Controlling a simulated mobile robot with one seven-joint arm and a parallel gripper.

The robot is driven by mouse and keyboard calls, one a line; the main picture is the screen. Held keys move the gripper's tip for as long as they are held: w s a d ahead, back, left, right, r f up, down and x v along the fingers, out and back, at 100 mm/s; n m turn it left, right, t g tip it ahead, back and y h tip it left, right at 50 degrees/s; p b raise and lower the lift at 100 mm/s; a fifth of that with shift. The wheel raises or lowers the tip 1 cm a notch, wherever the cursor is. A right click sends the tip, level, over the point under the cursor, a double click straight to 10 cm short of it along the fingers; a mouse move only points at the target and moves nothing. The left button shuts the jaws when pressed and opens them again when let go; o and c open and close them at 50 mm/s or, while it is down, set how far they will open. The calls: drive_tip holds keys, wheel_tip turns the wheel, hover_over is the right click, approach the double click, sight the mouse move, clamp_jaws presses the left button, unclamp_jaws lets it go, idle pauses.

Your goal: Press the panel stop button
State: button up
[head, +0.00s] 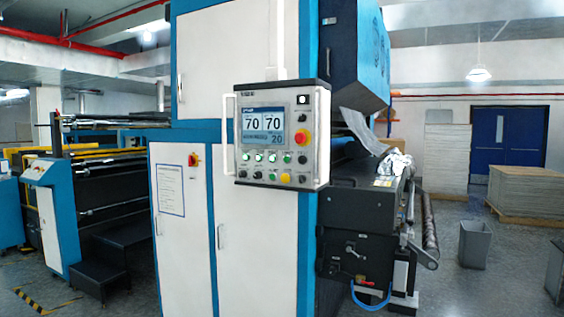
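A control panel (243,164) is mounted on the front of the blue and white machine, near the middle of the head view. Its large red button on a yellow ring (301,137) is on the right side, beside the screen (262,127). The screen reads 70, 70 and 20. A row of green-lit buttons (272,157) is below the screen. Under it are black knobs (257,174) and a yellow button (286,178). Button labels are too small to read. My gripper is not in view.
A separate red and yellow switch (193,159) is on the white cabinet door left of the panel.

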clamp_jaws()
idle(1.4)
